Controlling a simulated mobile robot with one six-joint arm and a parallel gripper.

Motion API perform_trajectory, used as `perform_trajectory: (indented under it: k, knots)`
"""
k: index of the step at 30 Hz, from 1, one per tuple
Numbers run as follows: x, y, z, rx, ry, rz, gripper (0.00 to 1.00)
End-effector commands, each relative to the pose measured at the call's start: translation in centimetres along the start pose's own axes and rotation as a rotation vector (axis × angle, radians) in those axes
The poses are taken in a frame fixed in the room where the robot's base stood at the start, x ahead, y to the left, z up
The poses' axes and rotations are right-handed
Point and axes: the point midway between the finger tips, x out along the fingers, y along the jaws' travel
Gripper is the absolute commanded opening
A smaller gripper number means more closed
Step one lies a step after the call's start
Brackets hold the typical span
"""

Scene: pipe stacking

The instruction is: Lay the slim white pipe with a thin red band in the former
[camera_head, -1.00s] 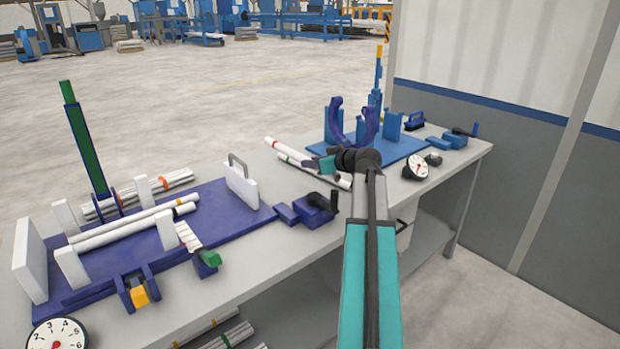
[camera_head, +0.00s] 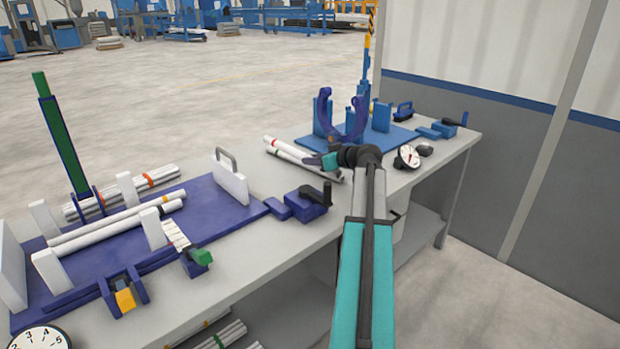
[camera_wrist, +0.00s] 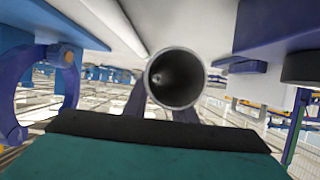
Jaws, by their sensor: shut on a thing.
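A white pipe with a red band (camera_head: 272,142) lies at the back middle of the bench, its right end running to my gripper (camera_head: 328,161). My gripper is shut on a pipe, most likely this one; its open end (camera_wrist: 175,78) faces the wrist camera, with no band visible there. A blue stand with curved purple arms (camera_head: 357,122), which may be the former, stands just behind my gripper. I cannot tell whether the held pipe is clear of the bench.
A purple fixture plate (camera_head: 215,205) with white uprights, holding pipes, fills the bench's left side. A banded pipe bundle (camera_head: 135,190) lies behind it. A purple clamp block (camera_head: 307,206) sits near the front edge.

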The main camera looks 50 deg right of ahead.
Motion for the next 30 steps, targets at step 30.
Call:
perform_trajectory:
  k: [30]
  knots:
    - [2.4,0.2,6.2,0.003,0.000,0.003,0.00]
